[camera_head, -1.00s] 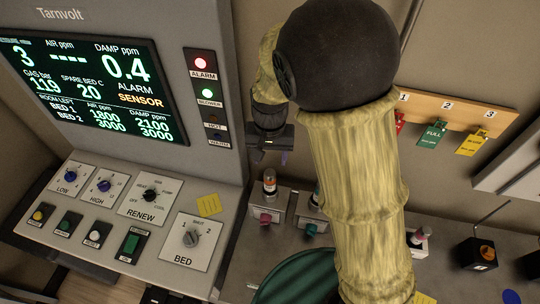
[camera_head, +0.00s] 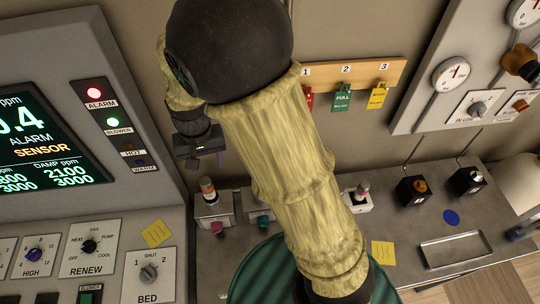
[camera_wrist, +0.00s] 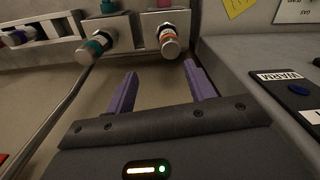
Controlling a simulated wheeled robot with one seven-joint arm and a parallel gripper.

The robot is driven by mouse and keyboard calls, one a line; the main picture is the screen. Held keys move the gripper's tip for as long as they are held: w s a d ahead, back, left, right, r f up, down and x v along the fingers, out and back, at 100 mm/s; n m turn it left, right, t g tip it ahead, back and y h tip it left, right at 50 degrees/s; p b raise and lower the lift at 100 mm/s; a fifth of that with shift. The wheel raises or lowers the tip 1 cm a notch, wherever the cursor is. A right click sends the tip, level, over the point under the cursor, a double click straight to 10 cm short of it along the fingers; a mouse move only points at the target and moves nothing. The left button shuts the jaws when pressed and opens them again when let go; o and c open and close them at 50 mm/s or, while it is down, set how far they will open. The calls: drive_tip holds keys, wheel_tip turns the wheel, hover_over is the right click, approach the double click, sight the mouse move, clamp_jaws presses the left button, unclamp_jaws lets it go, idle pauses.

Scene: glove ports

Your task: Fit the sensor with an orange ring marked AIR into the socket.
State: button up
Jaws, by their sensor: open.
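A small sensor with an orange ring (camera_head: 207,190) stands upright in a pale block (camera_head: 212,209) with a magenta knob, left of my arm. In the wrist view the orange-ringed sensor (camera_wrist: 169,42) shows its silver end just beyond my fingertips, nearer the right finger. Its marking is too small to read. My gripper (camera_wrist: 158,72) is open, its two purple fingers apart with nothing between them. I cannot tell which fitting is the socket.
A teal-ringed sensor (camera_wrist: 97,45) sits in the neighbouring block, close to the left finger. A third sensor (camera_head: 362,190) stands in a white holder right of my arm. Two black boxes (camera_head: 413,190) and a metal tray (camera_head: 455,250) are further right. The control console (camera_head: 130,200) is at left.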

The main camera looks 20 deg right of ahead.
drive_tip(key=s+d+r+t, duration=0.1)
drive_tip(key=s+d, duration=0.2)
drive_tip(key=d, duration=0.6)
drive_tip(key=s+d+r+t, duration=0.1)
drive_tip(key=s+d+r, duration=0.1)
drive_tip(key=d, duration=0.7)
drive_tip(key=shift+s, duration=0.9)
wheel_tip(320, 180, down, 7)
drive_tip(key=b, duration=0.7)
drive_tip(key=shift+r, duration=0.15)
